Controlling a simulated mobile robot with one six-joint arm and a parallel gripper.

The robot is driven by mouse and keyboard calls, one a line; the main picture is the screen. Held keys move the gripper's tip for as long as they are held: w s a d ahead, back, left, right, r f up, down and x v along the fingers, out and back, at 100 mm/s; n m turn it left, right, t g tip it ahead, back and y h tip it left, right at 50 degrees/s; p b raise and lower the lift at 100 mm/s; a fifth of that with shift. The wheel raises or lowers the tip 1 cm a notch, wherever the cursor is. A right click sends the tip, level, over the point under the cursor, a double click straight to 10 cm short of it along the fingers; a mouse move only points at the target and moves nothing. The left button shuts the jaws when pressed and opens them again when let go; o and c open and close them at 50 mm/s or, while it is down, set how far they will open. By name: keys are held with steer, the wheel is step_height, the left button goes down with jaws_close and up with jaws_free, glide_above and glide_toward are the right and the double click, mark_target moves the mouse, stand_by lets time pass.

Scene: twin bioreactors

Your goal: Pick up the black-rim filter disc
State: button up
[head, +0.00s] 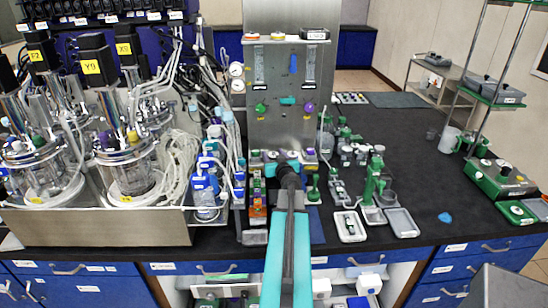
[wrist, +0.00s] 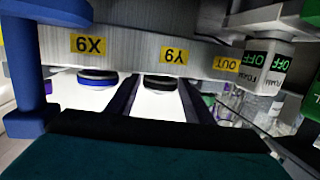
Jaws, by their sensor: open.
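The black-rim filter disc (wrist: 160,83) shows in the wrist view under a yellow label, against a bright white area. My gripper (wrist: 160,92) is open, with its two dark fingers on either side of the disc in the picture. I see white gaps between the disc and the fingers; it is not held. How far the fingertips reach past the disc cannot be told. In the head view my gripper (head: 283,166) is at the foot of the steel panel, and my arm hides most of that spot. I cannot make out the disc there.
A blue-rim disc (wrist: 97,78) sits left of the left finger. A blue post (wrist: 28,75) stands at far left. A switch block marked OFF (wrist: 265,65) hangs at right. In the head view, the steel panel (head: 275,85) rises behind my gripper; glass vessels (head: 125,165) stand left.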

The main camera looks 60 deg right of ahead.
steer(key=c, duration=0.8)
steer(key=shift+o, duration=0.2)
steer(key=shift+r+p, duration=0.3)
steer(key=shift+p, duration=0.05)
